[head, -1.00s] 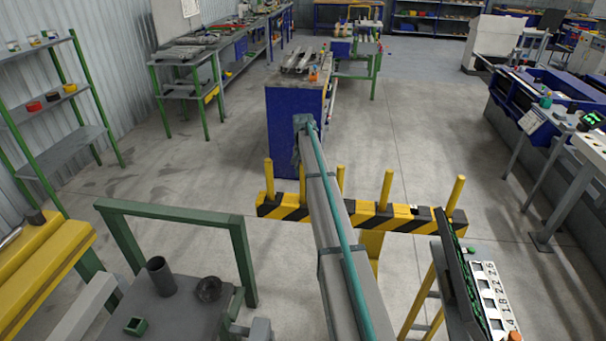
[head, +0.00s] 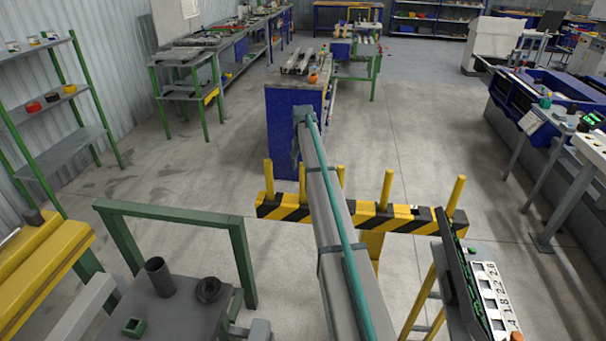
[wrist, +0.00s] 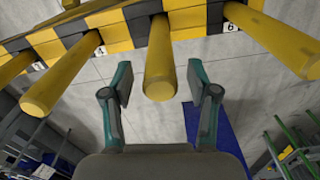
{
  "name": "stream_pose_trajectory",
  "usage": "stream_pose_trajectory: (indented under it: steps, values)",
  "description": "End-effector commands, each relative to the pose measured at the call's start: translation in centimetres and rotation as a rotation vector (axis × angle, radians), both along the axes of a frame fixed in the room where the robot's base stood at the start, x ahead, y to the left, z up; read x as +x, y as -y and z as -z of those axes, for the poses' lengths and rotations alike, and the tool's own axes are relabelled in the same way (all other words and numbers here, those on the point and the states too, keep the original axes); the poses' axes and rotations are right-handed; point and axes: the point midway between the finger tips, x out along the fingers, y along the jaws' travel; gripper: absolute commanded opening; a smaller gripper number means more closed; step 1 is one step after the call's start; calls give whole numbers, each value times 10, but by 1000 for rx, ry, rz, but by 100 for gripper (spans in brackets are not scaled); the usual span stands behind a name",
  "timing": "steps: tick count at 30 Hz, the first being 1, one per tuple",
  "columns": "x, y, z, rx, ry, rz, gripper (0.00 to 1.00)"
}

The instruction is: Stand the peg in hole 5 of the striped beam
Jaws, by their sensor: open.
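The yellow-and-black striped beam (head: 367,215) crosses the middle of the head view with several yellow pegs standing in it. In the wrist view the beam (wrist: 75,38) runs along the top, with number labels 4 and 6 showing. One yellow peg (wrist: 160,60) stands between those labels; label 5 is not visible. My gripper (wrist: 161,80) is open, with one finger on each side of this peg's free end in the picture. Gaps show on both sides, so it is not gripped. Whether the peg is fully seated cannot be told. My gripper is not visible in the head view.
Neighbouring pegs (wrist: 62,75) and (wrist: 275,40) flank the gripper on the left and right. In the head view, a green frame (head: 175,213) and a grey table (head: 180,315) stand at lower left, and a tilted panel (head: 460,275) at lower right. Open floor lies beyond the beam.

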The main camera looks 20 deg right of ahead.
Motion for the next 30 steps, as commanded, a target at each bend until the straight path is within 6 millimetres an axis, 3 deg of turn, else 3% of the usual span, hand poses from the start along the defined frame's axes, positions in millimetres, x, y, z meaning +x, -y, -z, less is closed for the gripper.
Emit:
stream_pose_trajectory:
  steps: [10,15,20,23,25,29,30]
  values:
    - [1,0,-64,-1,2,0,59]
    - [1,0,-83,0,1,0,59]
    - [-1,-1,-86,1,-2,-2,59]
    - [-8,-7,-68,4,-12,-13,59]
    - [-17,-17,-44,8,-25,-28,59]
    - [-47,-44,27,20,-65,-78,59]
    - [-60,-54,52,26,-82,-96,59]
